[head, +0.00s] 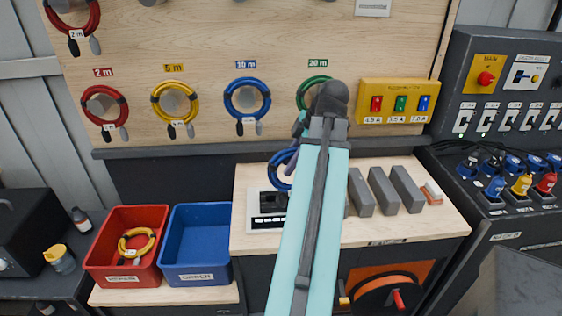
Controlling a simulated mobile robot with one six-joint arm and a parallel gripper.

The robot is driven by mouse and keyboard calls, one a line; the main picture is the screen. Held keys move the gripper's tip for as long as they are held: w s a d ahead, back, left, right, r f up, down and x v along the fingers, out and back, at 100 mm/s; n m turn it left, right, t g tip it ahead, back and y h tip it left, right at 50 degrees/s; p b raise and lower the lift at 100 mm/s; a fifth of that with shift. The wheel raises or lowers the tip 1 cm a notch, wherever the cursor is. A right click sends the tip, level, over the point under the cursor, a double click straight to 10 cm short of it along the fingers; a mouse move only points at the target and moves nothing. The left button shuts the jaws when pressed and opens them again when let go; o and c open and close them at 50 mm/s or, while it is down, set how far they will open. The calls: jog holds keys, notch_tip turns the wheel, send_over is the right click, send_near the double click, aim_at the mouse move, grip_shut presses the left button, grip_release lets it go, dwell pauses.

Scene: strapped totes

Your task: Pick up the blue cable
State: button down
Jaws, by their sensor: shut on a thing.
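A coiled blue cable (281,171) shows left of my arm, just above or at the back of a white scale (266,222) with a dark top. My gripper (292,160) is largely hidden behind my arm and is shut on this coil at its right side. The coil's right part is hidden, and I cannot tell whether it touches the scale. Another blue cable (247,80) hangs on the wooden board under the 10 m label, with dark plugs and a white tag below it.
Red, yellow and green cables hang on the board (210,50). A red tote (104,272) holds a yellow cable; a blue tote (197,272) beside it looks empty. Grey blocks (384,190) stand right of my arm on the bench. A yellow button box (398,100) and switch panel are at right.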

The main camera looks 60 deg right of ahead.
jog(key=s+a+r, duration=0.1)
jog(key=s+a, duration=0.1)
jog(key=s, duration=0.7)
jog(key=shift+s+a+b, duration=0.3)
jog(key=shift+a+b, duration=0.05)
jog(key=shift+a, duration=0.05)
jog(key=shift+r+p, duration=1.8)
jog(key=shift+r, duration=0.05)
dwell(0.4)
